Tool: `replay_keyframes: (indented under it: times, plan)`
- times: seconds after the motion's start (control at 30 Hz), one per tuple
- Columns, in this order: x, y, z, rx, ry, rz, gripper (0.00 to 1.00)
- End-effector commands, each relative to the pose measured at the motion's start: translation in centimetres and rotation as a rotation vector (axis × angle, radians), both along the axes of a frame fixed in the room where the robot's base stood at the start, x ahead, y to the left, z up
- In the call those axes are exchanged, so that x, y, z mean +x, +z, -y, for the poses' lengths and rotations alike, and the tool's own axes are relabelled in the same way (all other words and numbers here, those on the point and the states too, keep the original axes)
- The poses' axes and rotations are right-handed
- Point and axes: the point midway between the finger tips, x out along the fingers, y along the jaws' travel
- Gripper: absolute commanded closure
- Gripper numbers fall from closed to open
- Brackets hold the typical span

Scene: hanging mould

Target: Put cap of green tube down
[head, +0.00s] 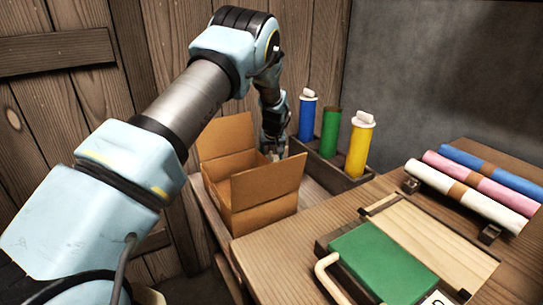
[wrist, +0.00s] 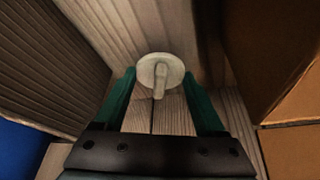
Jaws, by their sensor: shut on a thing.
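The green tube (head: 330,132) stands upright in a dark holder (head: 345,182), between the blue and yellow tubes, and its top is bare. My gripper (head: 272,150) is low behind the cardboard box, left of the holder, and partly hidden there in the head view. In the wrist view, the pale round cap (wrist: 160,72) with its stubby knob lies between the tips of my gripper's teal fingers (wrist: 160,85), which are shut on it. Wooden boards show behind the cap; I cannot tell whether it touches them. The cap is not visible in the head view.
The open cardboard box (head: 265,187) is close on one side of my gripper and the holder on the other. The blue tube (head: 307,117) and yellow tube (head: 359,148) wear white caps. Rolls (head: 480,180) and a green pad (head: 385,262) are on the bench at right.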

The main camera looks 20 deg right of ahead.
Motion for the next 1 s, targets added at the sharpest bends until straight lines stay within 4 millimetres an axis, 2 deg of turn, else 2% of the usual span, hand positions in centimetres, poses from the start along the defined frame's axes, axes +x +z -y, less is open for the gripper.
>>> replay_keyframes:
  times: [0.07, 0.1, 0.33, 0.57, 0.7, 0.87, 1.0]
  plan:
    - [0.0, -0.3, 0.0, 0.000, 0.000, -0.001, 0.79]
    - [0.0, -0.3, 0.0, 0.000, 0.000, 0.000, 0.26]
    - [0.0, -0.3, 0.0, 0.000, 0.000, -0.001, 0.01]
    - [0.0, -0.2, 0.0, 0.000, 0.000, -0.001, 0.00]
    - [-0.2, 0.6, 0.0, 0.000, 0.000, 0.000, 0.00]
    - [-1.2, 3.2, -0.3, -0.001, -0.001, 0.001, 0.00]
    - [-2.3, 6.0, -0.7, -0.001, 0.000, 0.001, 0.00]
